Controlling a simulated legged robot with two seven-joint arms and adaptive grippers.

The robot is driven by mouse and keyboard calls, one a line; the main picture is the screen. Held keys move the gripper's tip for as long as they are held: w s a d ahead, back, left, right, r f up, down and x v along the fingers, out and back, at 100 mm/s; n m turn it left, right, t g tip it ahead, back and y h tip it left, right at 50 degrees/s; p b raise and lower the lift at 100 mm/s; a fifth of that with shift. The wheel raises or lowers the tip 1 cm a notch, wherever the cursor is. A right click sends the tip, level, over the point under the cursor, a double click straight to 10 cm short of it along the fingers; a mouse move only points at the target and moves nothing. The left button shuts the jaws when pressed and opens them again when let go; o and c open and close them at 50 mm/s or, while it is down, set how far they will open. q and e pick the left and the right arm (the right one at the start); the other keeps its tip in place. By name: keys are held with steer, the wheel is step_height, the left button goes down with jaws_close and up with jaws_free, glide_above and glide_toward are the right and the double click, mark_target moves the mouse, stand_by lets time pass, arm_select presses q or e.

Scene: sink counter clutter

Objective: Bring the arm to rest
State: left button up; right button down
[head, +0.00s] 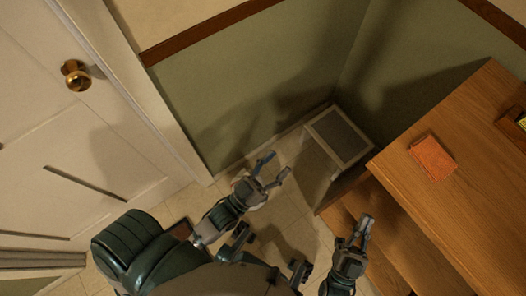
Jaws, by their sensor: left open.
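My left gripper (277,164) is in the middle of the head view, above the tiled floor. Its two fingers are spread apart with nothing between them. My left arm is bent and comes up from the lower left. My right gripper (360,229) is lower and to the right, beside the front of the wooden counter. Its fingers are seen at a slant and dark, so their gap is unclear. I see no object held in it.
An orange block-like item (433,157) lies on the wooden counter (470,190) at the right. A grey-topped box (340,137) stands in the corner by the green wall (230,90). A white door (70,130) with a brass knob (76,75) is at the left.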

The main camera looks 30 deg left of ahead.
arm_select(q)
steer(key=s+a+r+t, duration=0.1)
steer(key=r, duration=0.1)
steer(key=s+a+r+t+y, duration=0.1)
steer(key=s+r, duration=0.1)
steer(key=shift+a, duration=0.15)
steer(key=shift+w, duration=0.1)
